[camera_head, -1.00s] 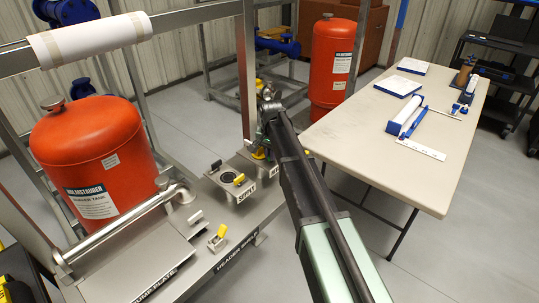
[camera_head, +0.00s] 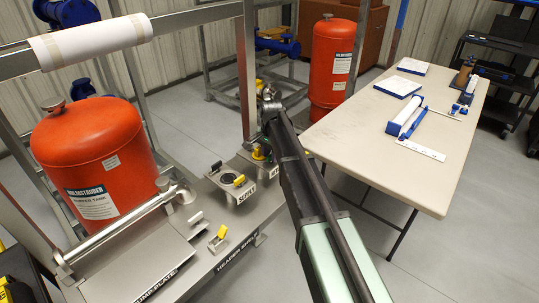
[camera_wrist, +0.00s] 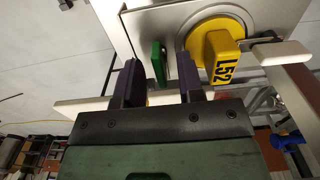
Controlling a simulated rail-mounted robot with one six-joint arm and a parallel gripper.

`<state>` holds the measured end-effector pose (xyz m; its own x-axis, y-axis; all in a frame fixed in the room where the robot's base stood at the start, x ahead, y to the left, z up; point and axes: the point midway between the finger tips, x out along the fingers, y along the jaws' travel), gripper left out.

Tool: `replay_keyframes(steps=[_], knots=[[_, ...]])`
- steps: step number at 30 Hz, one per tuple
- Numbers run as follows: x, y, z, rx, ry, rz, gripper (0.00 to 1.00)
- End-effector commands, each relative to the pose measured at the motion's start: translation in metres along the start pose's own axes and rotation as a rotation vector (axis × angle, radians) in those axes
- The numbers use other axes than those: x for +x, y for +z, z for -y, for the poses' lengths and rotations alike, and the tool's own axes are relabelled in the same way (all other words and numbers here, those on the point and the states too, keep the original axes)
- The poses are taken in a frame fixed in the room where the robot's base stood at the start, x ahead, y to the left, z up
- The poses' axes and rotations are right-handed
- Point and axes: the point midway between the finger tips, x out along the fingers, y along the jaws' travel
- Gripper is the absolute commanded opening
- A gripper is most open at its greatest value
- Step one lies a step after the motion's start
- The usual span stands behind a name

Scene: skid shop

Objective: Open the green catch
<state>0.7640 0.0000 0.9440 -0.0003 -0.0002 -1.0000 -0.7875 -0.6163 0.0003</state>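The green catch (camera_wrist: 159,66) shows in the wrist view as a narrow upright tab in front of a pale metal plate. My gripper (camera_wrist: 158,77) is open, with one dark finger on each side of the catch. In the head view my gripper (camera_head: 263,146) is at the far end of the bench, small and partly hidden by my arm, and the catch is hard to make out there.
A yellow knob marked L52 (camera_wrist: 222,57) stands just right of the fingers. In the head view, a yellow-tabbed fitting (camera_head: 238,181) stands on the bench nearby. A red tank (camera_head: 95,160) is at left, another (camera_head: 332,65) behind. A long table (camera_head: 440,165) is at right.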

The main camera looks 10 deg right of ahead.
Motion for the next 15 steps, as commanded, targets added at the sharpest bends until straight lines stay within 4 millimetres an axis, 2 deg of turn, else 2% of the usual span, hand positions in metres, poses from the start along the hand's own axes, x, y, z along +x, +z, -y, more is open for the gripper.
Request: replay_keyframes(steps=[1,3,15], knots=[[-0.01,0.0,0.0,0.0,0.0,0.0,0.35],[-0.019,0.0,0.0,0.0,0.0,0.0,0.35],[-0.061,0.0,0.0,0.0,0.0,0.0,0.35]])
